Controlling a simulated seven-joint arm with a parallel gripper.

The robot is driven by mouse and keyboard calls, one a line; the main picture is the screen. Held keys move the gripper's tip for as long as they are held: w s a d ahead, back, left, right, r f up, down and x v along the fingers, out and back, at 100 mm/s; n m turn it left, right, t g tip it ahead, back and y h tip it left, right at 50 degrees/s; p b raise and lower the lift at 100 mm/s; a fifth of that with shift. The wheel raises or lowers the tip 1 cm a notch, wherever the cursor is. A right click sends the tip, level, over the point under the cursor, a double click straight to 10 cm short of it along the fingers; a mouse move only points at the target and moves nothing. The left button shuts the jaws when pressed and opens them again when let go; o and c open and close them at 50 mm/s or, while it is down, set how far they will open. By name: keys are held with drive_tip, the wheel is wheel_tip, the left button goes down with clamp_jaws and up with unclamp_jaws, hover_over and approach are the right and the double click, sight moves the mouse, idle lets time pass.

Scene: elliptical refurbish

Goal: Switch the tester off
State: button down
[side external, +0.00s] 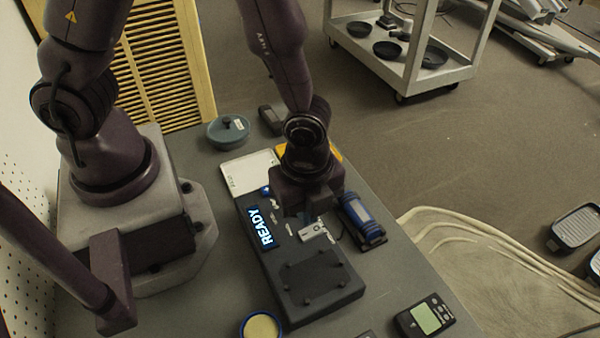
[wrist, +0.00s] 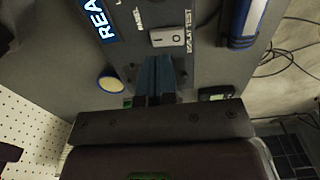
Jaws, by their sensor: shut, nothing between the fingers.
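The tester (side external: 290,265) is a dark grey box on the bench with a lit READY display (side external: 262,228); the display also shows cut off in the wrist view (wrist: 100,20). A pale rocker switch (wrist: 167,37) with small marks sits on its panel, beside the words DISPLAY TEST. It shows in the side view (side external: 312,232), just below my gripper. My gripper (wrist: 158,62) is shut and empty, with its blue-grey fingers over the tester. The fingertips are close to the switch's lower edge in the wrist view; I cannot tell whether they touch it.
A blue cylinder in a dark holder (side external: 362,220) stands right of the tester. A handheld meter (side external: 424,317) and a round blue-rimmed dish (side external: 261,326) lie near the front.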

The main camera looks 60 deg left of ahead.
wheel_tip(320, 180, up, 10)
drive_tip(key=s, duration=0.1)
drive_tip(key=shift+s, duration=0.2)
idle(0.3)
